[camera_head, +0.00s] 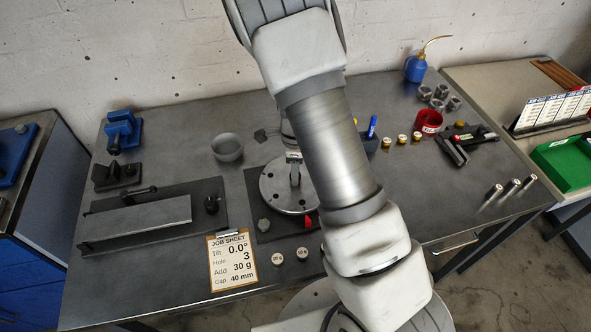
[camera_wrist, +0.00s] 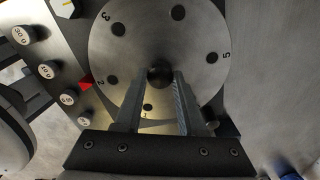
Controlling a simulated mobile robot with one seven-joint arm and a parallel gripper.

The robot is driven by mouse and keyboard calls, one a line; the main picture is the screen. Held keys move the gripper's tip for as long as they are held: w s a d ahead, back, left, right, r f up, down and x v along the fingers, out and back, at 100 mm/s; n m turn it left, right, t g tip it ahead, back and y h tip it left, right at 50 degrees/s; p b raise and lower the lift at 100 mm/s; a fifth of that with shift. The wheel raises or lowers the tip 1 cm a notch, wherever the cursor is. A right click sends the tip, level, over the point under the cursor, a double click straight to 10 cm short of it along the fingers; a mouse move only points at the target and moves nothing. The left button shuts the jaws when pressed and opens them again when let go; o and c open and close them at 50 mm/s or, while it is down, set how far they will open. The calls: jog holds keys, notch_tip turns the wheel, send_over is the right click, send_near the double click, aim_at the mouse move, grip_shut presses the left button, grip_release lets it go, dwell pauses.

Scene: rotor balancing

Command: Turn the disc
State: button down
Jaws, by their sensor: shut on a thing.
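The grey metal disc (camera_head: 275,188) lies flat on a dark base plate (camera_head: 258,232), partly hidden by my arm in the head view. In the wrist view the disc (camera_wrist: 205,85) shows numbered holes around its rim; 1, 2, 3 and 5 can be read. A red pointer (camera_wrist: 86,81) sits at the rim beside hole 2; it also shows in the head view (camera_head: 308,221). My gripper (camera_wrist: 160,82) is over the disc's centre, its two fingers shut on the dark round knob (camera_wrist: 160,72). In the head view my gripper (camera_head: 294,172) points down at the disc.
The job sheet (camera_head: 232,260) reads tilt 0.0°, hole 3, add 30 g, gap 40 mm. Labelled weights (camera_head: 277,258) stand before the base plate. A grey bowl (camera_head: 227,148), a long block fixture (camera_head: 140,222) and a red cup (camera_head: 428,121) stand around.

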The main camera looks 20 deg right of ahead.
jog(key=c, duration=0.5)
grip_release()
notch_tip(320, 180, up, 18)
jog(key=p, duration=0.2)
jog(key=shift+f, duration=0.25)
